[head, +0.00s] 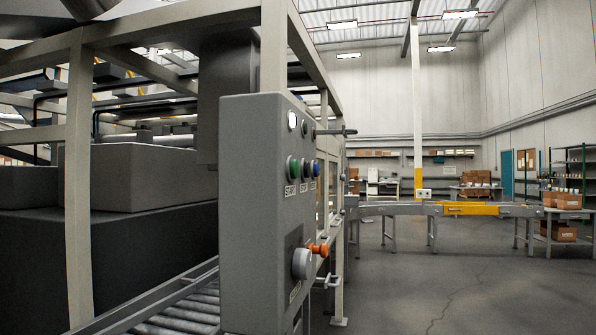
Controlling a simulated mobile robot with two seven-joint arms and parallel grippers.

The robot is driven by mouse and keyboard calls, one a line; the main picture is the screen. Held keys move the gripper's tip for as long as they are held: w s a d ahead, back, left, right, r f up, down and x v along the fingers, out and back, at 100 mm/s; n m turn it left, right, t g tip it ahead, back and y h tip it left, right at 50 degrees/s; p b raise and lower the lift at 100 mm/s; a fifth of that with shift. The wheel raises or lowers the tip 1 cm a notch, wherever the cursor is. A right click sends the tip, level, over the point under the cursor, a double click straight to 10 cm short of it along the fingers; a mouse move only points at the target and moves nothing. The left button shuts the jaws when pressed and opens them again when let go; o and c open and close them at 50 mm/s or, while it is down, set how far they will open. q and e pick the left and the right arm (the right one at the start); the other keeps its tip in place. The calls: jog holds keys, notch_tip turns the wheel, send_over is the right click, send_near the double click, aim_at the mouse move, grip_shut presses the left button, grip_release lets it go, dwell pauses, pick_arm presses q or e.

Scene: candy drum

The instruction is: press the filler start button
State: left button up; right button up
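A grey control box (250,220) stands close in front of me, mounted on the frame of a large machine. Its button face is turned to the right and seen at a steep angle. A green button (292,168) sits at the near end of a row, with a small label under it that seems to read START. A white lamp (292,121) is above the green button. Neither of my grippers shows in the head view.
A large grey knob (301,264) and an orange knob (319,249) stick out low on the box. A roller conveyor (185,314) runs beneath it at left. Open grey floor (450,290) lies to the right, before a far conveyor (465,209) and boxes.

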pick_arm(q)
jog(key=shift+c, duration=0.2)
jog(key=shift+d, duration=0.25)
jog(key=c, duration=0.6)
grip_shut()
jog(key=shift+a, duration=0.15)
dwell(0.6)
